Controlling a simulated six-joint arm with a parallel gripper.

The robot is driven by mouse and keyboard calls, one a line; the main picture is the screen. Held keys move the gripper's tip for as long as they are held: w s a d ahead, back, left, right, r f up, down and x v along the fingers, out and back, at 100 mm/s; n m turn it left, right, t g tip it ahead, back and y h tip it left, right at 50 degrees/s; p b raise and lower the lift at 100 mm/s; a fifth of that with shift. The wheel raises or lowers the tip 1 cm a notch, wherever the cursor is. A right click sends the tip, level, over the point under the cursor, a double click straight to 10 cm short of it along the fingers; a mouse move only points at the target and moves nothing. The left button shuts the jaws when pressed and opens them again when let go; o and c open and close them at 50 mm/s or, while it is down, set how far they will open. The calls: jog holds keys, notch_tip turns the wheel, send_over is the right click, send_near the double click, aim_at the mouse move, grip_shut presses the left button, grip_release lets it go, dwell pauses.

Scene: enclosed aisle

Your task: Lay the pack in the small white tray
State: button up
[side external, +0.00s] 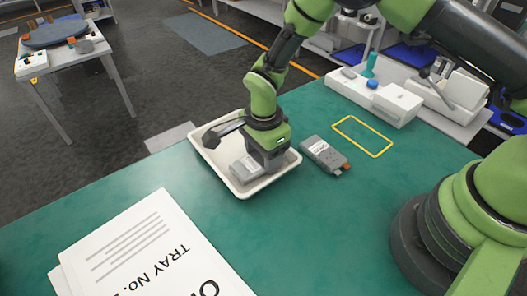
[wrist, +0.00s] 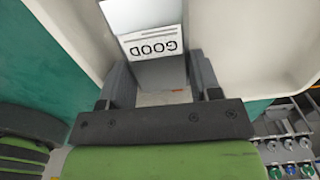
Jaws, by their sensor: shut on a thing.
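The small white tray (side external: 207,163) sits on the green bench, left of centre in the side view; its pale walls fill much of the wrist view (wrist: 250,45). My gripper (side external: 266,160) points down inside the tray's rim. In the wrist view, its fingers (wrist: 162,80) close on both sides of a grey pack (wrist: 158,72) with a white label reading GOOD. In the side view the pack (side external: 245,167) lies roughly flat, low in the tray. I cannot tell whether it touches the tray floor.
A second grey pack (side external: 325,154) with an orange end lies right of the tray, near a yellow outlined rectangle (side external: 362,136). Printed sheets (side external: 150,250) cover the front left. The bench's front middle is clear.

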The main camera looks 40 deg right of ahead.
jog(key=o, duration=0.8)
jog(key=shift+f, duration=0.1)
jog(key=shift+c, duration=0.2)
jog(key=s+d+r+n+t+y, duration=0.1)
jog(key=s+d+r+n+t, duration=0.15)
jog(key=r, duration=1.05)
jog(key=s+d+r+n+t, duration=0.1)
jog(key=s+d+r+n, duration=0.25)
jog(key=r, duration=1.05)
jog(key=s+d+r+n+t, duration=0.1)
jog(key=s+r+n+t, duration=0.1)
jog(key=s+n, duration=0.2)
jog(key=s+d+r+n+t+y, duration=0.1)
jog(key=s+n, duration=0.3)
jog(key=s, duration=0.5)
jog(key=shift+s+d+r+t, duration=0.3)
jog(key=shift+d+r+t, duration=0.05)
jog(key=shift+d, duration=0.4)
